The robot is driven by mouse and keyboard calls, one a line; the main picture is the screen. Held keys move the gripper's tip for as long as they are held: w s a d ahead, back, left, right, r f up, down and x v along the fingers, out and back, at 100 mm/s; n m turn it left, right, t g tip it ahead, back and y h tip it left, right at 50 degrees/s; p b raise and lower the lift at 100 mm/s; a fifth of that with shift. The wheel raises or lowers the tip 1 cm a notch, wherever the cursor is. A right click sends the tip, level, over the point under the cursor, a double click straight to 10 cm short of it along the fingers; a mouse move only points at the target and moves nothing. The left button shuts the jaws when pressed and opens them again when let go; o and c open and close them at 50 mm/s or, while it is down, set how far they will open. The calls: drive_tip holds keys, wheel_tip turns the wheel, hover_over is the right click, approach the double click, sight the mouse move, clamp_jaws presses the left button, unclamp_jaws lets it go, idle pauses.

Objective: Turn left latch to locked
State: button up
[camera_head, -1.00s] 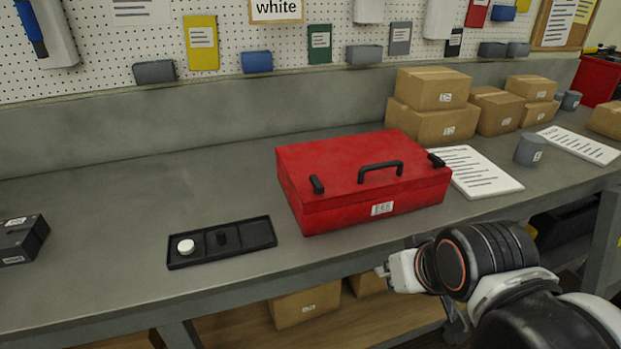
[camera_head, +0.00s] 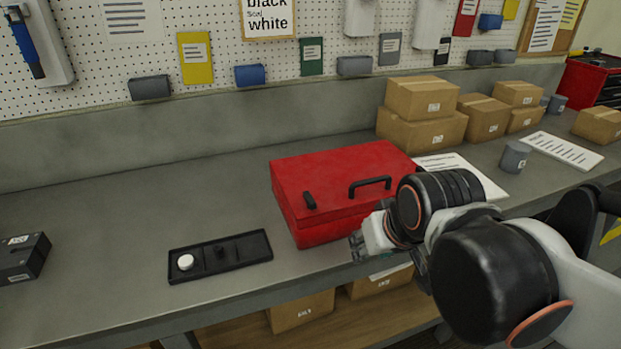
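A red box (camera_head: 325,166) with a black handle (camera_head: 370,185) on its lid stands on the grey workbench. The left latch (camera_head: 309,201) is a short black bar near the front left of the lid. It points front to back, slightly tilted. The right latch is hidden behind my arm. My gripper (camera_head: 360,247) is low in front of the box's front face, right of and below the left latch, and does not appear to touch it. Its fingers are small and partly hidden, so I cannot tell whether they are open.
A black tray (camera_head: 237,262) with a white disc (camera_head: 186,262) and a black knob (camera_head: 220,252) lies left of the box. Cardboard boxes (camera_head: 420,130), papers and a grey cup (camera_head: 515,157) stand to the right. A dark box (camera_head: 22,258) sits far left. Bench space behind the tray is clear.

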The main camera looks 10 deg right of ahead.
drive_tip(key=w+a+r+g+p, duration=0.1)
drive_tip(key=w+a+r+p, duration=0.3)
drive_tip(key=w+r+p, duration=0.45)
drive_tip(key=n+p, duration=0.2)
drive_tip(key=p, duration=0.4)
approach(310, 198)
drive_tip(key=shift+g, duration=0.4)
drive_tip(key=b+x, duration=0.1)
drive_tip(key=x, duration=0.3)
drive_tip(key=b+x, duration=0.1)
drive_tip(key=x, duration=0.3)
drive_tip(key=shift+w+r, duration=0.15)
drive_tip(key=shift+w, duration=0.25)
clamp_jaws()
